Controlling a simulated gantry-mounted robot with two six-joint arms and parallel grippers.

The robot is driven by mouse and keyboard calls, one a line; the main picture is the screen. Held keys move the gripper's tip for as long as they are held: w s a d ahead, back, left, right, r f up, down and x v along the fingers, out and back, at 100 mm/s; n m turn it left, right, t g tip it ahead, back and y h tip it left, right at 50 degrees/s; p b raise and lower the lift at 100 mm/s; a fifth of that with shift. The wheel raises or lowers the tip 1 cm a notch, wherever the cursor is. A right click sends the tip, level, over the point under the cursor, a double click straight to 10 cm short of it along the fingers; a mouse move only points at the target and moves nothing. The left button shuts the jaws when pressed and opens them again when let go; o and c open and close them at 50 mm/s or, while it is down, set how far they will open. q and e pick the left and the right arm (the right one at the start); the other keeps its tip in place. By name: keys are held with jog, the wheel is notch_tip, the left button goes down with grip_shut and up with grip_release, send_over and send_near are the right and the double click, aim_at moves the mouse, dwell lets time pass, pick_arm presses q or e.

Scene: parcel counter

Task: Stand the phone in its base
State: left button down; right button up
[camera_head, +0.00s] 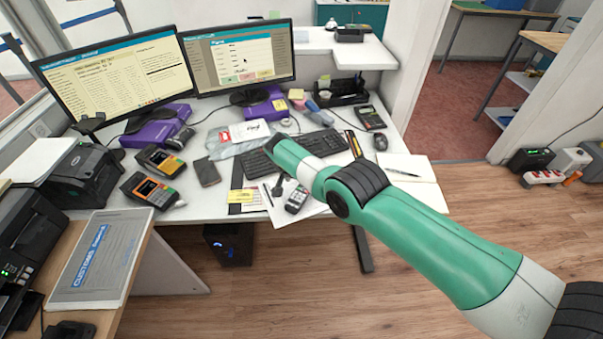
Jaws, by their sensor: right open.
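I cannot clearly make out the phone's base among the desk items. My left gripper is not in view.
A dark flat device (207,172), a keyboard (325,142), a yellow card (240,196) and an open notebook (408,169) lie around the gripper. Handheld terminals (152,189) and a printer (84,175) stand at left. Two monitors (240,58) stand behind. The desk's front edge is near the phone.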

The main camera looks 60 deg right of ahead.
aim_at(296, 199)
pick_arm(q)
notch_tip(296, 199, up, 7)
jog(key=p, duration=0.5)
pick_arm(e)
jog(key=v, duration=0.5)
jog(key=shift+r, duration=0.1)
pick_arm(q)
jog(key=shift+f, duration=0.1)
